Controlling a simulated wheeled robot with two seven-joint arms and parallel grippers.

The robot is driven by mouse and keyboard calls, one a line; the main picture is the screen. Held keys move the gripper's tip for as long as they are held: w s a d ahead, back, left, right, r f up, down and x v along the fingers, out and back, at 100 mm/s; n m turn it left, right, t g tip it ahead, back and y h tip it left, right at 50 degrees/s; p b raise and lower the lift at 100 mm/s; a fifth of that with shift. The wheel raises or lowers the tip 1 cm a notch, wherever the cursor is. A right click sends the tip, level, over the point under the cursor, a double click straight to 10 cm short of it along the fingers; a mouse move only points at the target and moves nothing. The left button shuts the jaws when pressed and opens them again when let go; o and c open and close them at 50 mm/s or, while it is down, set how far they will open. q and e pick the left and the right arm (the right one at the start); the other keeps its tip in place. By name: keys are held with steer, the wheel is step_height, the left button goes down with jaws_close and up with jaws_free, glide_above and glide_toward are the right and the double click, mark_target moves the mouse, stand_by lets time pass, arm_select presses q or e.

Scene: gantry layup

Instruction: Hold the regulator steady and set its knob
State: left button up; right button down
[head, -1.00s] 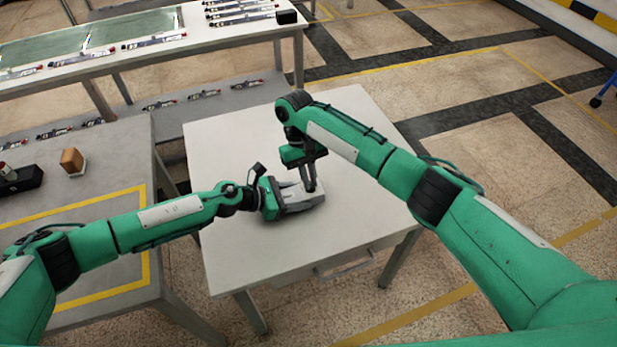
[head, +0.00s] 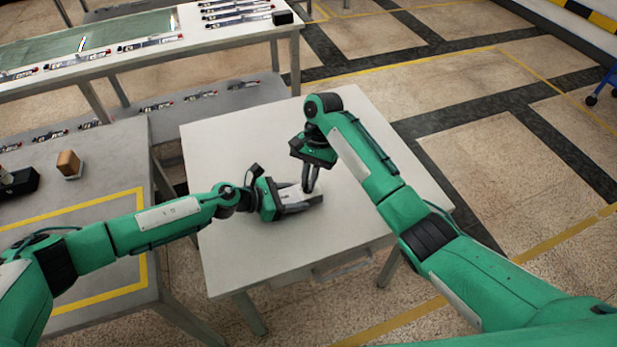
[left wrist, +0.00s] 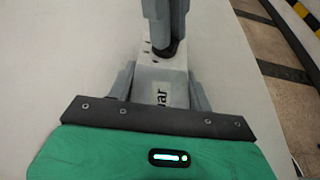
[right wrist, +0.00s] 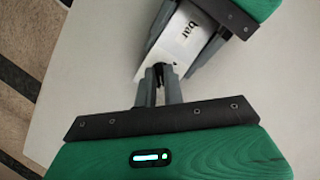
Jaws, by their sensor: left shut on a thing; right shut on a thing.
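The regulator is a pale block (head: 287,193) lying on the white table, with dark "bar" lettering that shows in the left wrist view (left wrist: 160,92) and the right wrist view (right wrist: 183,40). My left gripper (head: 301,199) is shut on the regulator's body, one finger along each side. My right gripper (head: 309,190) points down from above and is shut on the knob at the regulator's far end. In the left wrist view the dark knob (left wrist: 166,50) shows only partly beneath the right fingers. The knob's setting cannot be read.
The white table (head: 235,150) is otherwise clear around the regulator. A grey bench (head: 100,175) at left holds a brown block (head: 69,163) and a black box (head: 18,183). A long bench (head: 150,55) with several thin parts stands behind.

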arm_select(q)
steer(key=shift+s, duration=0.15)
arm_select(e)
steer(key=shift+d+m+t+y, duration=0.1)
steer(key=shift+m+t+y, duration=0.2)
steer(key=shift+m, duration=0.7)
steer(key=shift+d+m+t+y, duration=0.1)
steer(key=shift+m+t+y, duration=0.2)
steer(key=shift+m, duration=0.7)
steer(key=c, duration=1.5)
jaws_free()
steer(key=shift+r, duration=0.1)
steer(key=v, duration=1.2)
arm_select(q)
steer(key=o, duration=1.3)
